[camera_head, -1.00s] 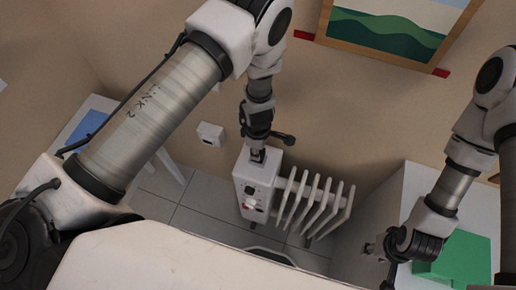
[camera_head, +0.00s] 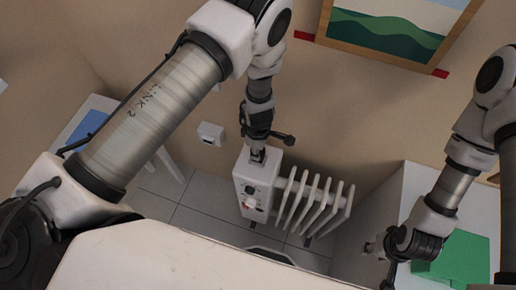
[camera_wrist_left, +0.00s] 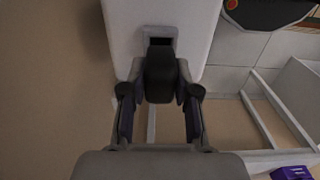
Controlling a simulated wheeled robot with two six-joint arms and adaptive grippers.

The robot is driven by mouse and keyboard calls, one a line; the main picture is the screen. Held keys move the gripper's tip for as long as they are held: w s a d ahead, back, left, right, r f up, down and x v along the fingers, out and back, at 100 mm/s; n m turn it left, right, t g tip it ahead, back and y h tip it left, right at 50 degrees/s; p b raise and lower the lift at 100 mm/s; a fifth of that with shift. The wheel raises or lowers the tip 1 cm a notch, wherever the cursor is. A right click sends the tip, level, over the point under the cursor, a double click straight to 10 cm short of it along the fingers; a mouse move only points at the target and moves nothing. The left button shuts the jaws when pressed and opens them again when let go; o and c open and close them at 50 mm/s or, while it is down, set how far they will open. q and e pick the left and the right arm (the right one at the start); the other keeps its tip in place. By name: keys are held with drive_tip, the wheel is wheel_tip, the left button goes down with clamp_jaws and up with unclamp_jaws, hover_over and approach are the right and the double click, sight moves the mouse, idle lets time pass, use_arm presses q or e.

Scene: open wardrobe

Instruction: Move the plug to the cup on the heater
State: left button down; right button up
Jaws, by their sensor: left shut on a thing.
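The white heater (camera_head: 258,190) stands on the tiled floor, with knobs on its front panel and ribs to the right. My left gripper (camera_head: 258,153) is over its top and shut on a dark plug. In the left wrist view the plug (camera_wrist_left: 160,75) sits between the fingers of my left gripper (camera_wrist_left: 160,92). Its far end is at a grey-rimmed dark opening, which looks like the cup (camera_wrist_left: 160,41), in the heater's white top (camera_wrist_left: 122,25). I cannot tell how deep it is in. My right gripper (camera_head: 374,247) is by the white cabinet; its jaws are unclear.
A wall socket (camera_head: 210,133) is left of the heater. A green box (camera_head: 455,258) lies on the white cabinet at right. A framed picture (camera_head: 385,25) hangs above. A white table with a blue item (camera_head: 90,124) is at left. Tiled floor (camera_head: 190,205) is clear left of the heater.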

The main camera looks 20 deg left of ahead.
use_arm(q)
drive_tip(key=shift+f+b, duration=1)
drive_tip(key=shift+f, duration=0.35)
drive_tip(key=c, duration=0.8)
unclamp_jaws()
wheel_tip(320, 180, up, 12)
drive_tip(key=shift+r, duration=0.1)
